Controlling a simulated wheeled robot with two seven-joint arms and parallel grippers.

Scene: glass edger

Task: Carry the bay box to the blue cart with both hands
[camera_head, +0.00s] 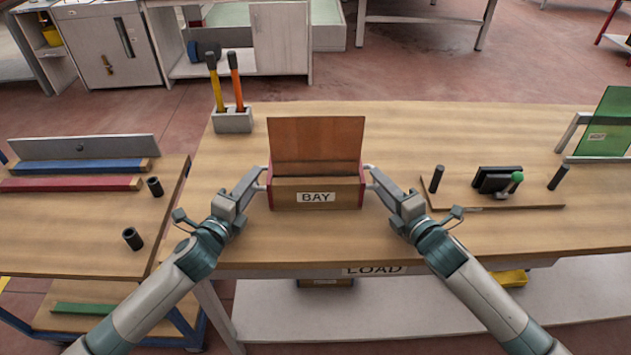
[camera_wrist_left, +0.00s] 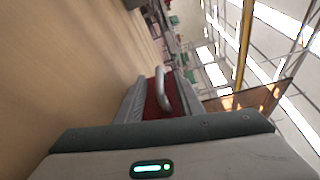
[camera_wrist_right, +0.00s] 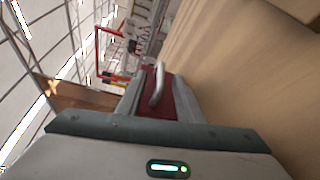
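The bay box (camera_head: 316,195), with a brown front, red ends and a "BAY" label, sits on the wooden bench. A brown panel (camera_head: 317,140) stands upright at its back. My left gripper (camera_head: 262,180) is at the box's left end, and my right gripper (camera_head: 371,180) is at its right end. The left wrist view shows a pale handle (camera_wrist_left: 163,90) on the red end, between open fingers. The right wrist view shows the other handle (camera_wrist_right: 157,84), also between open fingers. The likely blue cart (camera_head: 70,235), wooden-topped with blue framing below, stands left of the bench.
The cart carries a grey panel (camera_head: 85,147), a blue bar (camera_head: 80,166), a red bar (camera_head: 70,184) and two dark cylinders. A tool holder (camera_head: 233,121) stands behind the box. A fixture (camera_head: 497,180) and green panel (camera_head: 608,122) are at right. The cart's front top is clear.

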